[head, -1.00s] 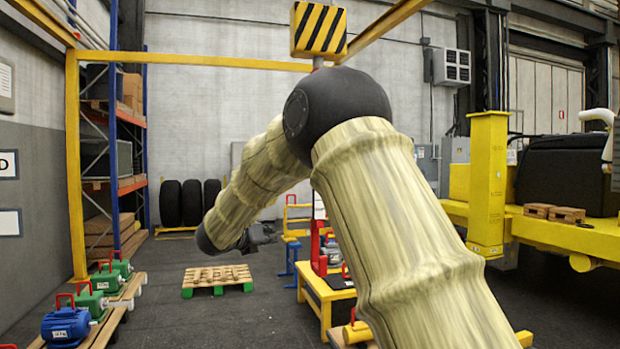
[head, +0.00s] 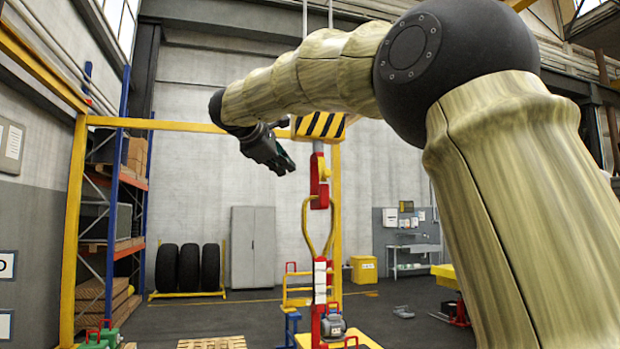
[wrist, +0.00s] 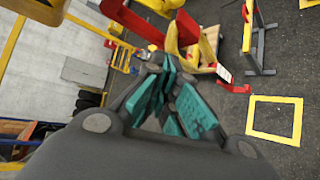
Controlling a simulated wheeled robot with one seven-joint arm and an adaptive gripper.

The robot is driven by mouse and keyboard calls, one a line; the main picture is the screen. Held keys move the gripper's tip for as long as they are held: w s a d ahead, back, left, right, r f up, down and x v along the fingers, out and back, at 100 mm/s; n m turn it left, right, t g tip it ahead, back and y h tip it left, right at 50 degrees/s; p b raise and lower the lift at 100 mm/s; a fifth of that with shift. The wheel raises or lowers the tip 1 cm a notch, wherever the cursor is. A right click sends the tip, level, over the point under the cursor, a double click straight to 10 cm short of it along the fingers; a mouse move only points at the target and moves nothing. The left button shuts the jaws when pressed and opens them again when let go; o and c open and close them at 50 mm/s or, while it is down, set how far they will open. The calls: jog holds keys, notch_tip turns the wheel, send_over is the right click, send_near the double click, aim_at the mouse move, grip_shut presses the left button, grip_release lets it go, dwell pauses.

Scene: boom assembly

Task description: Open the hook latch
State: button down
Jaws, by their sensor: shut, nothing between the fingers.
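The red hook with its latch (head: 319,182) hangs under the yellow-and-black striped block (head: 320,126) in the head view. A yellow lifting link (head: 307,222) hangs from it, with a red-and-white piece below. My gripper (head: 289,166) is just left of the hook, at about its upper part, apart from it in this view. In the wrist view the red hook (wrist: 178,38) is beyond the teal fingers of my gripper (wrist: 182,88), with the yellow link beside it. The gripper is shut and holds nothing. I cannot make out whether the latch is open.
A grey motor (head: 333,326) stands below the hook on a yellow stand. Yellow gantry posts (head: 75,230) frame the left. A grey cabinet (head: 253,248) and black tyres (head: 190,268) stand by the back wall.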

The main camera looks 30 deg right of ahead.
jog(key=w+d+f+p, duration=0.1)
jog(key=d+f+p, duration=0.1)
jog(key=d+p, duration=0.6)
jog(key=shift+w+d, duration=0.25)
jog(key=shift+d, duration=0.3)
dwell(0.3)
jog(key=shift+w+a+f+b, duration=0.1)
jog(key=shift+f+b, duration=0.05)
jog(key=shift+b, duration=0.2)
jog(key=shift+s+a+g+b, duration=0.1)
jog(key=shift+s+g+b, duration=0.15)
jog(key=shift+g+b, duration=0.05)
